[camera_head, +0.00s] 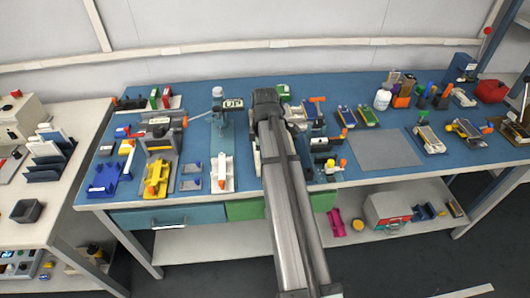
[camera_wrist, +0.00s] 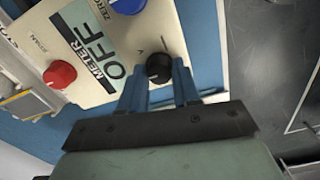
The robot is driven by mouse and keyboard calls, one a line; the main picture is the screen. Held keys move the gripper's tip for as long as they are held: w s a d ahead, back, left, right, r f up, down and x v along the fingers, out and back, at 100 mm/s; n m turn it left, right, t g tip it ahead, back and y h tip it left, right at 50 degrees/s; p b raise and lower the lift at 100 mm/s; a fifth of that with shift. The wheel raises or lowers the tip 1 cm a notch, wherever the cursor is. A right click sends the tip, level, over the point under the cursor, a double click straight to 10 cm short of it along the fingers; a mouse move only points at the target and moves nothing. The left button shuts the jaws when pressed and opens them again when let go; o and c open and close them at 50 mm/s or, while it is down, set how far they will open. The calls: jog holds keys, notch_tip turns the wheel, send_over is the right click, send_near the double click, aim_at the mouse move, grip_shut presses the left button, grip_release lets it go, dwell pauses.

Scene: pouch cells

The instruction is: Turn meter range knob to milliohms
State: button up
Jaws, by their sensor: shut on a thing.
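In the wrist view the cream meter panel (camera_wrist: 186,21) fills the upper left, with a label (camera_wrist: 90,47) reading METER and OFF. A small black knob (camera_wrist: 158,68) sits near the panel's lower edge, with small marks above it. My gripper (camera_wrist: 161,78) has its two blue fingers on either side of this knob and is shut on it. A red knob (camera_wrist: 60,75) and a blue knob (camera_wrist: 127,5) are on the same panel. In the head view my arm covers the gripper and most or all of the meter.
The blue bench (camera_head: 215,140) holds many small fixtures. A stand with a sign reading UP (camera_head: 233,104) is left of my arm. A grey mat (camera_head: 385,150) lies bare on the right. Cell trays (camera_head: 346,116) stand between my arm and the mat.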

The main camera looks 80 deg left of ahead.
jog(key=m, duration=0.5)
jog(key=shift+m, duration=0.4)
jog(key=m, duration=1.2)
jog(key=shift+w+m, duration=0.1)
jog(key=shift+m, duration=0.2)
jog(key=m, duration=0.5)
jog(key=shift+m, duration=0.3)
jog(key=o, duration=1.1)
jog(key=shift+c, duration=0.2)
